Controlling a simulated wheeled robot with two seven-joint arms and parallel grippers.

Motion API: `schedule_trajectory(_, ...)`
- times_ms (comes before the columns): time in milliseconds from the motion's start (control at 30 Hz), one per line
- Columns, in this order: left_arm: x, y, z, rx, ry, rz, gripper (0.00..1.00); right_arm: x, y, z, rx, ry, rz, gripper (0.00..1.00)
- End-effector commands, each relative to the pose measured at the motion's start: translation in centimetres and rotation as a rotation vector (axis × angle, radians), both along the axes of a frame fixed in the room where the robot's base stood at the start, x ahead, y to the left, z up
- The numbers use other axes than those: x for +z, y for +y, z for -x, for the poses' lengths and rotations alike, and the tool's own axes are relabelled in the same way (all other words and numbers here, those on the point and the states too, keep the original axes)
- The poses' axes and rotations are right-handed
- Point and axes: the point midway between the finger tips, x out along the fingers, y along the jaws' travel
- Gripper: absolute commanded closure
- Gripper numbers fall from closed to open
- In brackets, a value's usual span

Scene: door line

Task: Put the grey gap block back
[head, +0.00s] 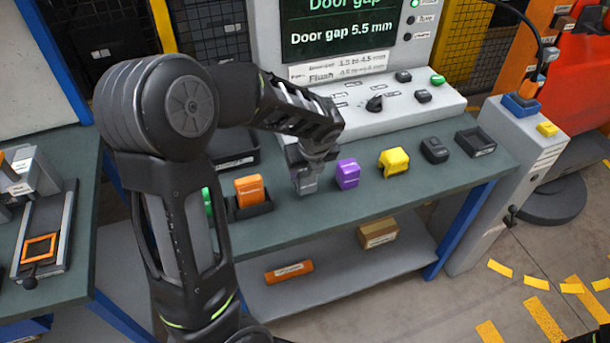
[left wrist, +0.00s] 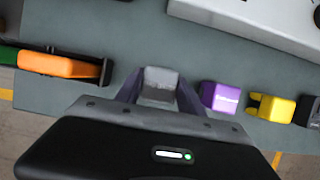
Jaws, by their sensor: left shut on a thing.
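The grey gap block (head: 306,184) is between the fingers of my left gripper (head: 308,163), low over the green bench top (head: 300,226). In the left wrist view the block (left wrist: 160,82) sits between the two fingers of the gripper (left wrist: 159,92), which is shut on it. It is in the row of blocks, between the orange block (head: 250,190) on the left and the purple block (head: 347,173) on the right. I cannot tell whether its underside touches the bench. My right gripper is not in view.
The orange block stands in a black holder (head: 250,211). A yellow block (head: 393,161), a black block (head: 434,150) and an open black tray (head: 475,143) continue the row rightward. A control panel (head: 385,105) stands behind. The bench's front strip is clear.

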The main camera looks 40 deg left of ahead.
Motion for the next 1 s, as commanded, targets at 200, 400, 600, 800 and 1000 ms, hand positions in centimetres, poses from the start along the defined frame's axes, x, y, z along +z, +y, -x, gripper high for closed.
schedule_trajectory(200,-2.4,0.0,0.0,-0.002,0.001,0.0,1.0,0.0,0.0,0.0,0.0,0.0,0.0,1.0)
schedule_trajectory(400,-2.4,0.0,0.0,-0.001,-0.001,-0.001,1.0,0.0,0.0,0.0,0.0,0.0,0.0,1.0)
schedule_trajectory(600,-2.7,0.0,0.0,0.0,0.0,0.0,0.52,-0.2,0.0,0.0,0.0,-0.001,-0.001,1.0)
schedule_trajectory(800,-2.7,0.0,0.0,-0.001,0.0,0.0,0.35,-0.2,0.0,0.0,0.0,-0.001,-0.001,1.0)
schedule_trajectory(1000,-2.6,0.0,0.0,-0.001,0.0,0.0,0.33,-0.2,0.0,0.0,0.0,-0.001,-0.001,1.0)
